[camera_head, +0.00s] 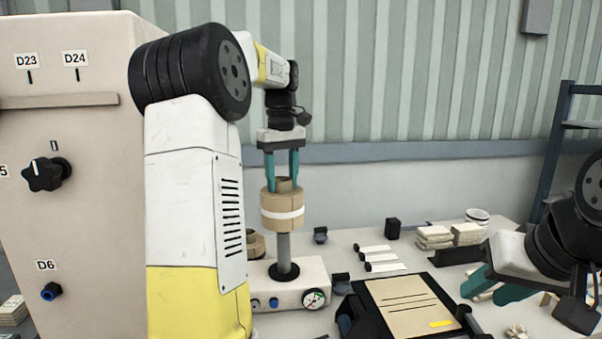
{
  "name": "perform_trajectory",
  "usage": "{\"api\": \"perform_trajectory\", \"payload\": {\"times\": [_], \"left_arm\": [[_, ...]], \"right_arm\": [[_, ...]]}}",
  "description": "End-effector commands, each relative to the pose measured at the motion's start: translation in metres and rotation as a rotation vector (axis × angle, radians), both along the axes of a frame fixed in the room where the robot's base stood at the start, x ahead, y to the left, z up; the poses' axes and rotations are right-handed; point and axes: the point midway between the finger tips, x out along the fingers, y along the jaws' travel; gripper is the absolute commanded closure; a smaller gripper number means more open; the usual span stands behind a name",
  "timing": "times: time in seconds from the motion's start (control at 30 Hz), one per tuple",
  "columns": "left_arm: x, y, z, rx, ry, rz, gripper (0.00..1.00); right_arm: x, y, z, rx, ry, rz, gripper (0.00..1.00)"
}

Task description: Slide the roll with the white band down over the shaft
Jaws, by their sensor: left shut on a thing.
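The kraft-brown roll with the white band (282,222) is upright in the middle of the head view. My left gripper (282,184) points down and is shut on this roll at its upper part, near the core. The grey shaft (283,248) rises from a black flange on a pale base unit (290,293) and meets the roll's underside in the picture. The roll hides the shaft's top, so I cannot tell how far the shaft is inside it. My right gripper (490,288) is at the right, its teal fingers apart, with nothing seen between them.
Another brown roll (257,245) is partly hidden behind my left arm. A gauge (314,299) is on the base unit. A dark tray with a brown sheet (405,303) lies to the right. Pale stacks (435,237) and a black block (393,229) stand behind. A beige cabinet (75,180) fills the left.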

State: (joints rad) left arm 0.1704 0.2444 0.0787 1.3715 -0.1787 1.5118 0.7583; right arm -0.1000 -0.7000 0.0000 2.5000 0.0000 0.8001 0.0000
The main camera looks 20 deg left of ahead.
Motion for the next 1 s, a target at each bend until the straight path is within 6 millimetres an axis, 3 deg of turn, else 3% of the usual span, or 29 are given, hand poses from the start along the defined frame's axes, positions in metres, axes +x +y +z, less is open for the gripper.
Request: {"api": "perform_trajectory", "payload": {"times": [1.0], "left_arm": [[0.0, 0.0, -0.06, 0.0, 0.0, -0.001, 0.95]], "right_arm": [[0.0, 0.0, 0.0, 0.0, 0.0, 0.0, 0.64]]}}
